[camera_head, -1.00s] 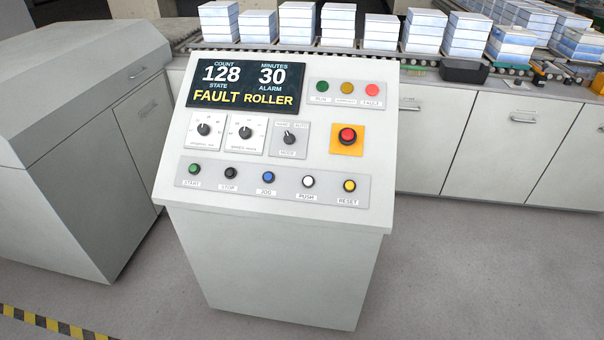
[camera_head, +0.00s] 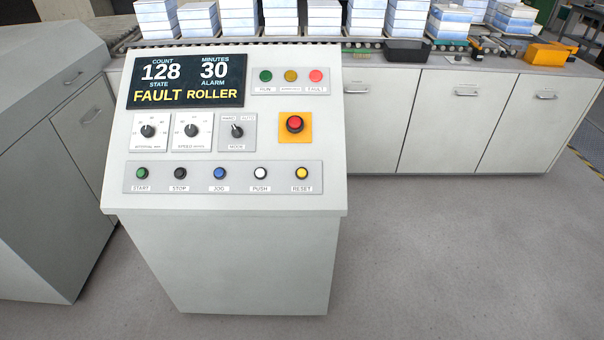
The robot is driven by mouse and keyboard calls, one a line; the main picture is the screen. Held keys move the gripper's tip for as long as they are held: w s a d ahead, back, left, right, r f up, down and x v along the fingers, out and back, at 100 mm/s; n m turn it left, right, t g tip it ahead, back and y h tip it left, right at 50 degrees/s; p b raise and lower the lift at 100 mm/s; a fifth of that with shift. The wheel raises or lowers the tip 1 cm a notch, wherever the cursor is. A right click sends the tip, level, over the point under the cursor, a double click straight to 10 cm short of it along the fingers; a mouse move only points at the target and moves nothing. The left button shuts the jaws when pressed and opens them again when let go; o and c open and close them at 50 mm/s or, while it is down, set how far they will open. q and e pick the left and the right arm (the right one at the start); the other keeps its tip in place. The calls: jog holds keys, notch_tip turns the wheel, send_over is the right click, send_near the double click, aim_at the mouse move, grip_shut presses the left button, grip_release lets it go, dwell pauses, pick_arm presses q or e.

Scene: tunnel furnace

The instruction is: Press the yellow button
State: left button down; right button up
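The yellow button (camera_head: 302,173) is a small round push button in a dark ring, labelled RESET. It sits at the right end of the bottom button row on the sloped face of the control console (camera_head: 240,262). Left of it in the same row are the white PUSH button (camera_head: 260,173), the blue JOG button (camera_head: 219,173), the black STOP button (camera_head: 180,173) and the green START button (camera_head: 141,173). Neither of my grippers shows in the head view.
A red emergency button on a yellow plate (camera_head: 295,125) sits above the yellow button. The screen (camera_head: 186,82) reads FAULT ROLLER. Grey cabinets (camera_head: 440,121) and a roller conveyor with stacked boxes stand behind. The floor (camera_head: 450,250) right of the console is clear.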

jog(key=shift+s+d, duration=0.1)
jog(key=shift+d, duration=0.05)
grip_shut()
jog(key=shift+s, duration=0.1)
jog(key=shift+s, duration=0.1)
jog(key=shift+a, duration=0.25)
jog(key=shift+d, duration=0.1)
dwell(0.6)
